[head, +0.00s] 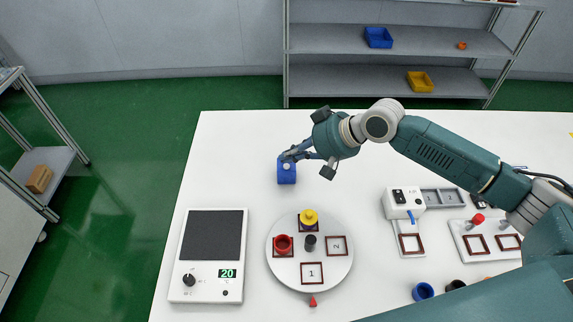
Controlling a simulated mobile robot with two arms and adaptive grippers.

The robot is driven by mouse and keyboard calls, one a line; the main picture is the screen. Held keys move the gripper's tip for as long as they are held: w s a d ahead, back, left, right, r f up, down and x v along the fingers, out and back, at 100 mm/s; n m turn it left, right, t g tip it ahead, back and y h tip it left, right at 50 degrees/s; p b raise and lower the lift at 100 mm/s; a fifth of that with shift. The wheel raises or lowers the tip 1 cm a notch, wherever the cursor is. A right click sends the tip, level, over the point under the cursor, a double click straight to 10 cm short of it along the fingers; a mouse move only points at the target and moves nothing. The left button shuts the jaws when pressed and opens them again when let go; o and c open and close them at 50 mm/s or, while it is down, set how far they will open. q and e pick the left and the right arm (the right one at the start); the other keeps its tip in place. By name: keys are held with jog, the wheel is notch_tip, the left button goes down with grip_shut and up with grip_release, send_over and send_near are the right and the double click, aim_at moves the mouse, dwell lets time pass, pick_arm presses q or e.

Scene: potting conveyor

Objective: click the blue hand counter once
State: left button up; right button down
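The blue hand counter (287,175) stands on the white table, left of the table's middle toward the far side. A small pale button shows on its upper part. My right gripper (286,157) reaches in from the right, with its fingertips at the upper edge of the counter. Its fingers come together at the tips and look shut, with nothing seen between them. I cannot tell whether the fingertips touch the counter or hover just above it. My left gripper is not in view.
A round white turntable (333,275) with red, yellow and black items stands nearer. A hotplate-like device (208,285) showing 20 is at left. White fixtures (405,203) and small cups (423,291) are at right. Table around the counter's left is clear.

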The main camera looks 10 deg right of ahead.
jog(key=shift+f, duration=0.15)
jog(key=shift+f, duration=0.3)
jog(key=shift+f, duration=0.4)
dwell(0.9)
jog(key=shift+r+p, duration=0.8)
jog(key=shift+p, duration=0.4)
notch_tip(320, 180, up, 5)
jog(key=p, duration=0.5)
jog(key=shift+r, duration=0.1)
